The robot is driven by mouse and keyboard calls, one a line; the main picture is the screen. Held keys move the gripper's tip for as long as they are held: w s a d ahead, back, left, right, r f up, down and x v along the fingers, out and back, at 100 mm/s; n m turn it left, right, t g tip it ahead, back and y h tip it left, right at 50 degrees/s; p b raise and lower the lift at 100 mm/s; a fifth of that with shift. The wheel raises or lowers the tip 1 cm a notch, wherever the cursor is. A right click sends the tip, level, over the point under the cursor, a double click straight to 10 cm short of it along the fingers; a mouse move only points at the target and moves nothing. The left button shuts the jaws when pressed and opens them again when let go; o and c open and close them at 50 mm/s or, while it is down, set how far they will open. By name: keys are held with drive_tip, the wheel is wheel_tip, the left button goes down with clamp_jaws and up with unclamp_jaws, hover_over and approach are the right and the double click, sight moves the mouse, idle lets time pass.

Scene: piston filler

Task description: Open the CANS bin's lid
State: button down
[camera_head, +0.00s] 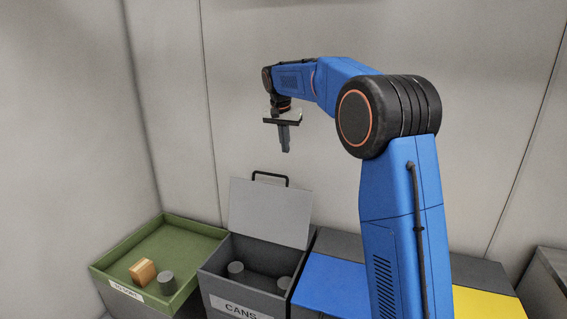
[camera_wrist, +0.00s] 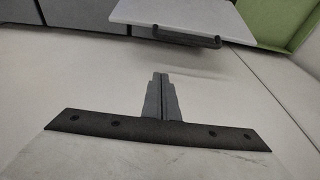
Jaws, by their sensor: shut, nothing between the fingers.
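The CANS bin (camera_head: 207,277) is dark grey, with a white CANS label on its front. Its lid (camera_head: 270,213) stands raised at the back of the bin, leaning near the wall, with a black handle (camera_head: 271,175) on its upper edge. Grey cans lie inside the bin. In the wrist view the lid (camera_wrist: 180,22) is at the top, with its handle (camera_wrist: 184,40) along its edge. My gripper (camera_head: 286,150) hangs above the lid and handle, apart from them. Its fingers (camera_wrist: 162,75) are together and empty in the wrist view.
A green sorting tray (camera_head: 188,231) at the left holds a tan block (camera_head: 142,271) and a grey can (camera_head: 167,283). A blue-lidded bin (camera_head: 330,285) and a yellow-lidded bin (camera_head: 485,303) stand to the right. The wall is close behind the bins.

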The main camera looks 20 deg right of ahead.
wheel_tip(320, 180, down, 9)
drive_tip(key=s, duration=0.1)
drive_tip(key=shift+a, duration=0.4)
drive_tip(key=shift+s, duration=0.1)
idle(0.4)
drive_tip(key=s+a+r+t, duration=0.1)
drive_tip(key=s+a, duration=0.2)
drive_tip(key=s, duration=0.2)
drive_tip(key=shift+a+h, duration=0.3)
drive_tip(key=shift+a, duration=0.1)
